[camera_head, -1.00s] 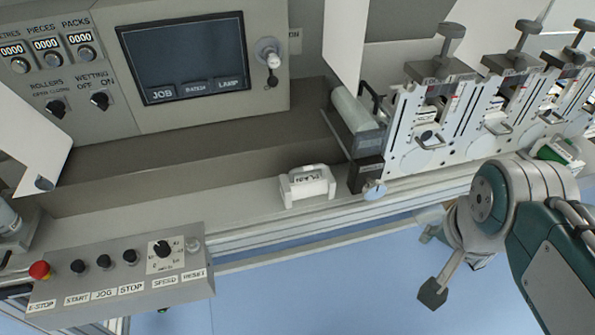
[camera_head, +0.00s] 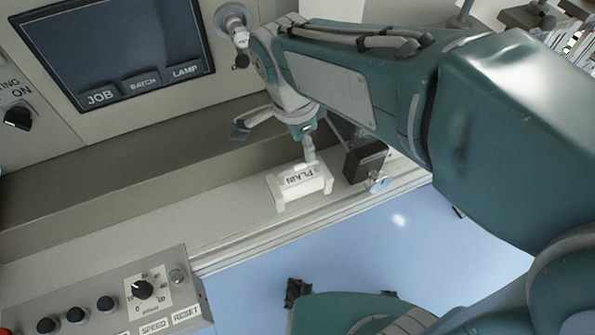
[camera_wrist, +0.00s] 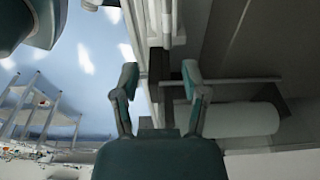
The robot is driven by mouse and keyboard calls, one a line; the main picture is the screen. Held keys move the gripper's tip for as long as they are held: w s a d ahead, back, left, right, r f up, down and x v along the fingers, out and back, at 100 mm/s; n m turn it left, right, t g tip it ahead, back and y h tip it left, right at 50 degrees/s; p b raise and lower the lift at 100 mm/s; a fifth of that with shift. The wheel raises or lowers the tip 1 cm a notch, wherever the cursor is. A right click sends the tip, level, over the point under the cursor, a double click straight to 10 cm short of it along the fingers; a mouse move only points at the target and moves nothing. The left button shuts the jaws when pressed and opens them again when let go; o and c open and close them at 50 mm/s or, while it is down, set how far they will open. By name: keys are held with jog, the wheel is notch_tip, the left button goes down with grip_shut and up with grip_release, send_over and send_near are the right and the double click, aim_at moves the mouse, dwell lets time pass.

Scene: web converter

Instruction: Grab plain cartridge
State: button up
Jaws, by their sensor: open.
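The plain cartridge (camera_head: 301,187) is a white block with a dark "PLAIN" label. It sits on the pale ledge in the head view. My gripper (camera_head: 309,152) is at its back edge in that view, partly overlapping it in the picture. I cannot tell whether they touch. In the wrist view my gripper (camera_wrist: 160,80) shows two teal fingers spread apart with nothing visibly held. I cannot make out the cartridge clearly in the wrist view.
A black block (camera_head: 366,161) with a pale knob (camera_head: 379,182) stands close right of the cartridge. The screen panel (camera_head: 118,50) rises behind. A button box (camera_head: 108,300) is at lower left. The ledge left of the cartridge is clear. A white roller (camera_wrist: 240,119) shows in the wrist view.

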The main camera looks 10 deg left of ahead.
aim_at(299, 165)
notch_tip(299, 165, down, 3)
jog(key=shift+d+r, duration=0.1)
jog(key=f, duration=0.1)
jog(key=a+f, duration=0.1)
jog(key=f, duration=0.3)
jog(key=shift+w+a, duration=0.15)
jog(key=shift+w, duration=0.15)
jog(key=shift+w+d+f, duration=0.1)
jog(key=shift+d+f, duration=0.2)
jog(key=shift+f, duration=0.15)
jog(key=shift+a, duration=0.2)
grip_shut()
